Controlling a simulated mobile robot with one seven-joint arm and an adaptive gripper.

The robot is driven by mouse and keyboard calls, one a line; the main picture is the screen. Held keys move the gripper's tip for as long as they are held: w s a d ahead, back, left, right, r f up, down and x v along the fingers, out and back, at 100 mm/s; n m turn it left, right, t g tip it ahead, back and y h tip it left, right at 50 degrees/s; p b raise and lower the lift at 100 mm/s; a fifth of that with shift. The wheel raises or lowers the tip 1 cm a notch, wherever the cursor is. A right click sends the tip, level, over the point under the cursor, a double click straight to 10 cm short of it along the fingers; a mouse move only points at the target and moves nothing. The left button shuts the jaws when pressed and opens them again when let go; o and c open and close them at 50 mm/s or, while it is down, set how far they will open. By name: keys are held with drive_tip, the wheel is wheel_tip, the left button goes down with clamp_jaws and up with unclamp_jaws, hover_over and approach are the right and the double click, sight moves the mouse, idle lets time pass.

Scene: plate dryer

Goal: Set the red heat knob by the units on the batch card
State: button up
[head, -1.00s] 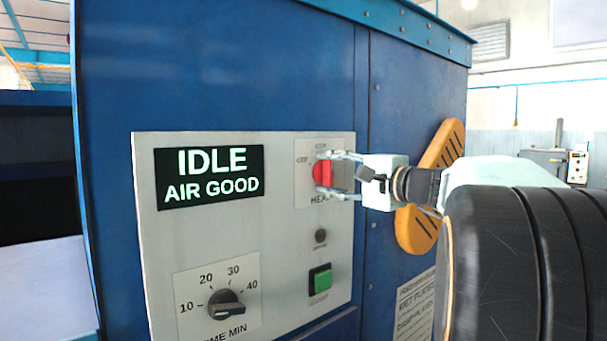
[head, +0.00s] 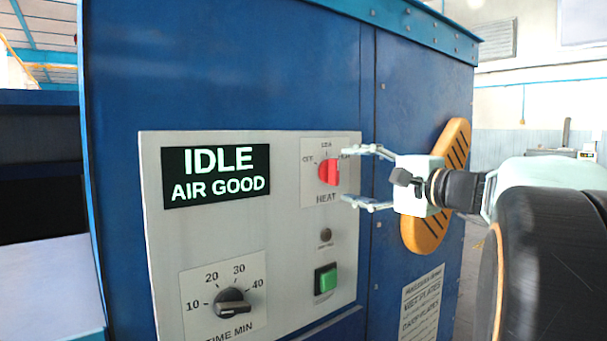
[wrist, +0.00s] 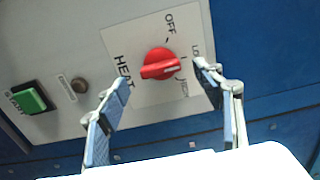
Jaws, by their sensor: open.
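The red heat knob (head: 329,172) sits on a white plate marked OFF, LOW and HIGH, with HEAT below. In the wrist view the knob (wrist: 160,64) has a pale mark at its right end, on the side of LOW and HIGH; I cannot tell exactly which one it points to. My gripper (head: 363,178) is open and empty, just right of the knob and apart from it. Its fingers also show in the wrist view (wrist: 168,88), spread below the knob. A white printed card (head: 421,303) is low on the blue side; its small print is mostly unreadable.
The display (head: 216,176) reads IDLE, AIR GOOD. Below it is a black time dial (head: 232,302) marked 10 to 40. A green button (head: 326,279) and a small dark round fitting (head: 326,235) sit under the knob. An orange slotted handle (head: 425,236) stands behind my gripper.

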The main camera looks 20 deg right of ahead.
drive_tip(key=v, duration=0.6)
drive_tip(key=shift+s, duration=0.3)
